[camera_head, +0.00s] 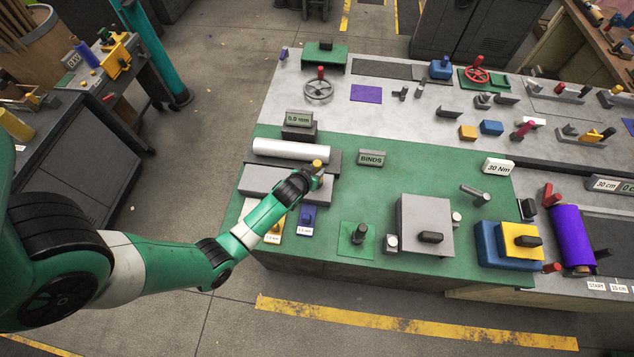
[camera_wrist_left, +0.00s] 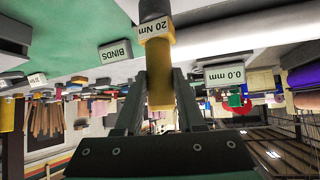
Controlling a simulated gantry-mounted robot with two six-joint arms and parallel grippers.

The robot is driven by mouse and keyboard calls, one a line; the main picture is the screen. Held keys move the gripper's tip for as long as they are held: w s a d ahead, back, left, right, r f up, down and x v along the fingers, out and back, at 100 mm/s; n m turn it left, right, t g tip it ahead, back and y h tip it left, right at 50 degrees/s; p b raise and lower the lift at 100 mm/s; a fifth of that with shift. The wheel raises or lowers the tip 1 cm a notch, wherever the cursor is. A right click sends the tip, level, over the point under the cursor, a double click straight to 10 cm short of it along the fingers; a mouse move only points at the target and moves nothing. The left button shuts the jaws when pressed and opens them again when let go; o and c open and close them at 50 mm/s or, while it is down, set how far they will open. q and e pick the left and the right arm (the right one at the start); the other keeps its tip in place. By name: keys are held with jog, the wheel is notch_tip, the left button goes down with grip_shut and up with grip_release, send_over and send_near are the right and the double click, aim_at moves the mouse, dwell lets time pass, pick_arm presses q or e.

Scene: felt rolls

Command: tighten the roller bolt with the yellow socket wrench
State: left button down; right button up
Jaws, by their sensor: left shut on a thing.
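My left gripper (camera_head: 308,177) is at the right end of the pale roller (camera_head: 290,150) in the head view. In the left wrist view its fingers (camera_wrist_left: 160,95) are shut on the yellow socket wrench (camera_wrist_left: 160,75), which bears a "20 Nm" label. The wrench's dark end (camera_wrist_left: 152,9) points away from the gripper and runs out of the top of that view. In the head view the yellow wrench top (camera_head: 317,164) shows just above the fingers. The roller bolt is hidden, so I cannot tell whether the socket is on it. My right gripper is not in view.
A "0.0 mm" sign (camera_head: 298,119) stands behind the roller and a "BINDS" sign (camera_head: 371,158) to its right. A "30 Nm" sign (camera_head: 498,167) stands farther right.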

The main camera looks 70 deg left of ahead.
pick_arm(q)
jog(key=shift+f+b, duration=0.35)
jog(key=shift+b, duration=0.05)
jog(key=shift+s+f, duration=0.1)
jog(key=shift+f, duration=0.05)
dwell(1.9)
dwell(3.9)
jog(key=shift+r+p, duration=3.3)
jog(key=shift+r, duration=0.4)
